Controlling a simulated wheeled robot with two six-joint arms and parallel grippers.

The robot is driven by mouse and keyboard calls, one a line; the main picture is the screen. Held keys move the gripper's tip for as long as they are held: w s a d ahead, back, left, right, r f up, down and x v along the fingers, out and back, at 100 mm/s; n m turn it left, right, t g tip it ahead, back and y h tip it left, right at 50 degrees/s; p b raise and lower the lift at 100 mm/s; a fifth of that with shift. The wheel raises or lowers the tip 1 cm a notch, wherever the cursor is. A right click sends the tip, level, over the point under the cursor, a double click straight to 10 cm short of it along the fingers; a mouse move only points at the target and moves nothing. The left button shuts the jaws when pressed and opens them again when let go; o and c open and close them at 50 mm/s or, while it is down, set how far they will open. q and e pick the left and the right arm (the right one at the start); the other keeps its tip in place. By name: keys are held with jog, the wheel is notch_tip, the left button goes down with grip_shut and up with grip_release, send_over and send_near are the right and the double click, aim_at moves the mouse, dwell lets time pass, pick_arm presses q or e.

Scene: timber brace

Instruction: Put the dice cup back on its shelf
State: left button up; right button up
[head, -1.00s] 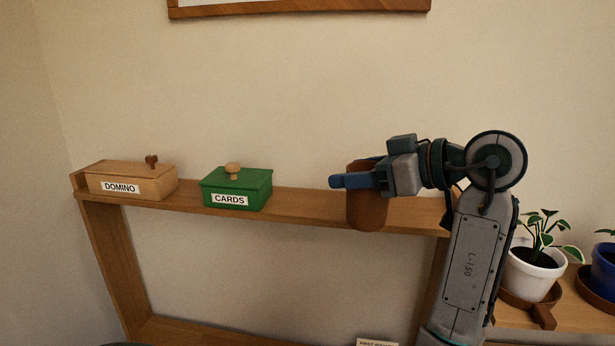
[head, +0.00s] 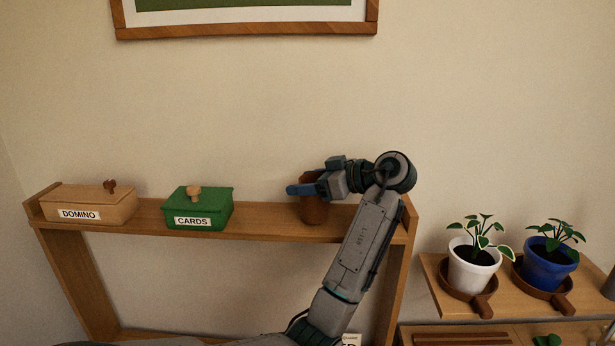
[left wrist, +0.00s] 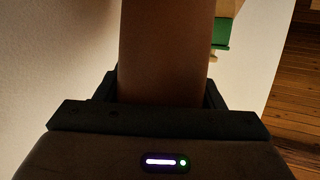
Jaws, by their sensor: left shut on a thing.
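The brown dice cup (head: 314,211) is at the right part of the upper shelf board (head: 262,220). Its base shows against the board, and I cannot tell whether it touches. My left gripper (head: 305,189) is shut on the cup's upper part, and its blue finger crosses in front of it. In the left wrist view the dice cup (left wrist: 165,50) stands between the dark jaws of the left gripper (left wrist: 163,98). The cup's top is partly hidden by the gripper. My right gripper is not in view.
The green CARDS box (head: 215,207) and the wooden DOMINO box (head: 105,208) stand to the left on the board. A white pot (head: 470,268) and a blue pot (head: 546,270) stand at the right. A framed picture (head: 245,30) hangs above.

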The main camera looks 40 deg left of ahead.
pick_arm(q)
jog(key=shift+f, duration=0.3)
jog(key=shift+s, duration=0.1)
jog(key=shift+f, duration=0.15)
jog(key=o, duration=1)
